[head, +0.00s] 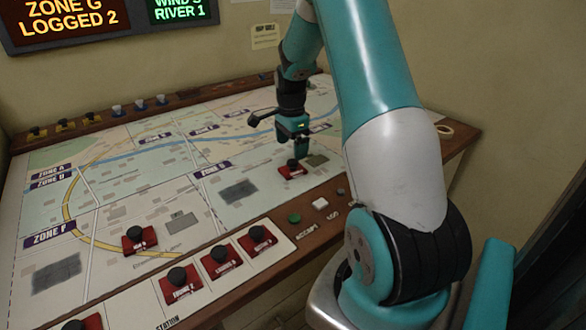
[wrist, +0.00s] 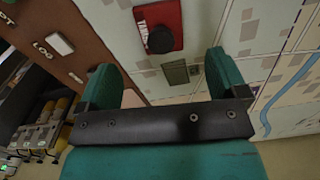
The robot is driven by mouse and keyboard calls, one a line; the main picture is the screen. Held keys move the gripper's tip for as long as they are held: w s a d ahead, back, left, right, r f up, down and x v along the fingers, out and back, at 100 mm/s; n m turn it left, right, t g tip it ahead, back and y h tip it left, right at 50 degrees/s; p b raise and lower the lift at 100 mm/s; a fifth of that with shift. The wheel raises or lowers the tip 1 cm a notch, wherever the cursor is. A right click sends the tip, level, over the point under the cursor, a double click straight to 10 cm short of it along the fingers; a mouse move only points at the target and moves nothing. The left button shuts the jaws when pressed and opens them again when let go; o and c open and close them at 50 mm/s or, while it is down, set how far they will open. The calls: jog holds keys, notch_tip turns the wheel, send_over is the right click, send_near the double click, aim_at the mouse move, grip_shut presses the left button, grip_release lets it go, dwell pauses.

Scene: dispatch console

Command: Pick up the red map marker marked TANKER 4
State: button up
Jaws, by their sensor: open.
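Several red map markers with black knobs are on the console; I cannot read TANKER 4 on any of them. One red marker (head: 291,171) lies on the map just below my gripper (head: 297,146). What looks like the same red marker (wrist: 152,14) shows in the wrist view, its black knob toward my fingers. My gripper (wrist: 163,76) is open and empty, its teal fingers apart, with the marker beyond the fingertips. Another red marker (head: 134,248) lies on the map at lower left. Three more (head: 176,293) (head: 213,269) (head: 265,244) sit along the near edge.
A green button (head: 294,219) and a white button (head: 320,203) are on the wooden front rail. Small blue and yellow pieces (head: 116,110) line the back rail. A tape roll (head: 444,131) lies at the right.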

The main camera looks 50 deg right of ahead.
aim_at(293, 161)
jog(key=f, duration=0.3)
jog(key=f+p, duration=0.1)
jog(key=f, duration=0.3)
jog(key=shift+s+d+f, duration=0.1)
jog(key=shift+d+f, duration=0.1)
jog(key=c, duration=1)
jog(key=shift+r, duration=0.1)
jog(key=shift+c, duration=0.2)
